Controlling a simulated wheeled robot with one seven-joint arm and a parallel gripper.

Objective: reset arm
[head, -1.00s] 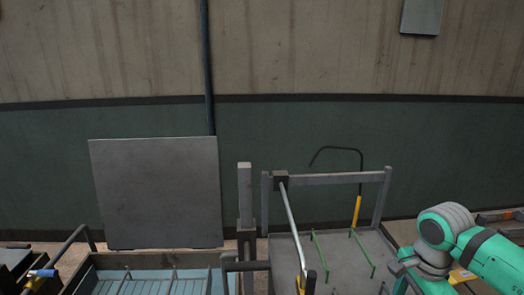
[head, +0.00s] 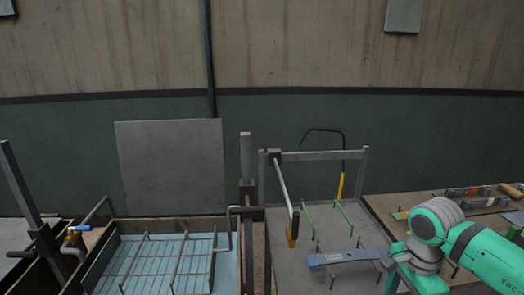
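My teal and grey arm (head: 436,222) enters from the lower right of the head view and bends down over the right-hand bench. Its lower links (head: 405,262) run down to the bottom edge of the picture. My gripper does not show, so its fingers cannot be judged. A flat blue-grey bar (head: 343,257) lies level just left of the lower links; I cannot tell whether it touches them.
A rack frame (head: 325,155) with a hanging hammer-like rod (head: 284,190) and green rods (head: 343,216) stands left of the arm. A bath (head: 222,269) with a wire rack is further left. A bench (head: 385,204) with tools lies at right. A wall closes the back.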

